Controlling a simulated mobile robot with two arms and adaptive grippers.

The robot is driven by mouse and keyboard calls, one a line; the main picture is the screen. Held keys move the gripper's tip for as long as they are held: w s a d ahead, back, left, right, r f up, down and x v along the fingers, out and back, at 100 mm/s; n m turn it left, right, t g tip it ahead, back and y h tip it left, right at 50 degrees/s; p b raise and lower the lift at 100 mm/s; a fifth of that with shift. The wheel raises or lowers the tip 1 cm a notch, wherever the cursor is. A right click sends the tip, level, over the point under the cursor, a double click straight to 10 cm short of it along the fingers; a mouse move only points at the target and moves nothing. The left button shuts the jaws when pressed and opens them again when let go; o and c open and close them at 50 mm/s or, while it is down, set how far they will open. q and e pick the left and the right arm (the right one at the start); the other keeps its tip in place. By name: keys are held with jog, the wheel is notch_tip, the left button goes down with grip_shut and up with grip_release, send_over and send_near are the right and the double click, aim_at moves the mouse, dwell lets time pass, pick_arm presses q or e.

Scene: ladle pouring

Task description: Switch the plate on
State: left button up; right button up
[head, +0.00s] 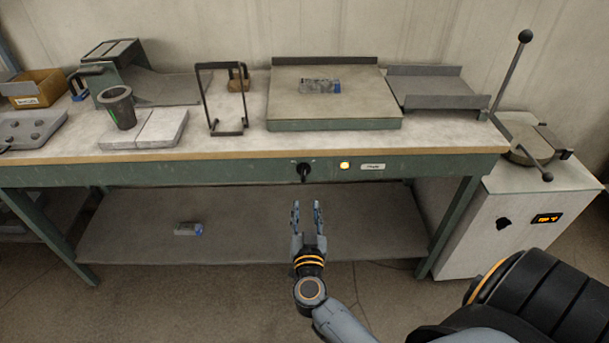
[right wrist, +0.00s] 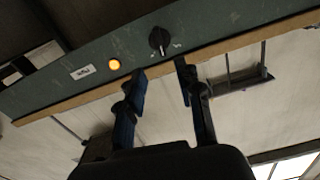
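The plate (head: 285,115) is a flat grey slab with a green front and a raised back edge, on top of the workbench. Below it, on the bench's green front panel, is a black rotary knob (head: 304,171). An amber lamp (head: 345,165) beside it glows, next to a white label (head: 373,167). My right gripper (head: 307,205) is open and empty, below and in front of the knob. In the right wrist view the knob (right wrist: 158,41) lies just beyond the gap between the open fingertips (right wrist: 160,70), apart from them. My left gripper is not in view.
On the plate lies a small clear block with a blue end (head: 322,86). The bench (head: 230,150) also holds a black wire frame (head: 213,128), a dark cup (head: 118,108) and a cardboard box (head: 35,87). A white cabinet (head: 480,235) with an orange display stands right. The lower shelf is mostly clear.

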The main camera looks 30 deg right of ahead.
aim_at(304, 175)
jog(key=b+x, duration=0.1)
jog(key=x, duration=1)
jog(key=shift+w+d, duration=0.2)
jog(key=shift+w, duration=0.05)
jog(key=shift+c, duration=0.4)
grip_shut()
